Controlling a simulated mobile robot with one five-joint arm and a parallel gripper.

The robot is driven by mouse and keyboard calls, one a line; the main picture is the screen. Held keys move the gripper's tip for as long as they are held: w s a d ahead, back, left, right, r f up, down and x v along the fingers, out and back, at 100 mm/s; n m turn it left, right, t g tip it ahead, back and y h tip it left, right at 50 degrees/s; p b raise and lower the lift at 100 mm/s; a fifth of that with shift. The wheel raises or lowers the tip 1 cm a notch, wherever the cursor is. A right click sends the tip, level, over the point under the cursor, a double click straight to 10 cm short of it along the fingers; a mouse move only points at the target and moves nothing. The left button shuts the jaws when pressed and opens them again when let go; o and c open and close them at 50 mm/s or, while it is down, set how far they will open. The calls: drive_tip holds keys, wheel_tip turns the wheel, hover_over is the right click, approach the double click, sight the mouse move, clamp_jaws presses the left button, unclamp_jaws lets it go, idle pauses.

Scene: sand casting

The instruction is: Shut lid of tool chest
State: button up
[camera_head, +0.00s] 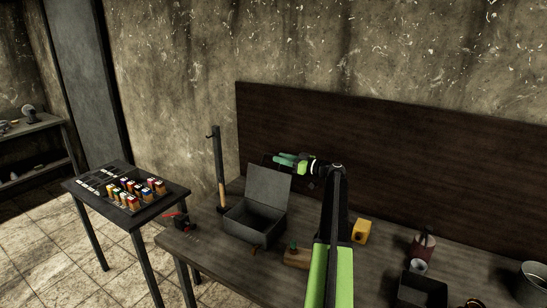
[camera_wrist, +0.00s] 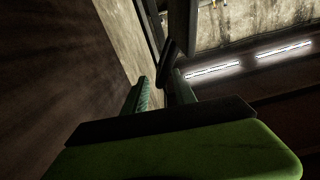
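The tool chest (camera_head: 250,229) is a grey metal box on the workbench, left of my arm. Its lid (camera_head: 268,188) stands up at the back, leaning slightly rearward, and the inside of the box shows. My gripper (camera_head: 280,159) points left, above the lid's top edge and seemingly behind it; I see no contact. In the wrist view, the two green fingers of my gripper (camera_wrist: 160,88) stand apart with nothing clearly held between them. The chest is not recognisable in the wrist view.
The workbench (camera_head: 200,249) has a dark backboard (camera_head: 430,160) behind it. A hammer (camera_head: 221,190) hangs left of the chest. A wooden block (camera_head: 296,258) and a yellow block (camera_head: 361,231) lie near my arm. A side table (camera_head: 85,207) with small coloured bottles stands left.

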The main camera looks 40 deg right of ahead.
sight(268, 154)
drive_tip(key=x, duration=0.4)
drive_tip(key=shift+w, duration=0.35)
drive_tip(key=shift+a, duration=0.1)
drive_tip(key=c, duration=0.7)
clamp_jaws()
drive_tip(key=shift+s, duration=0.1)
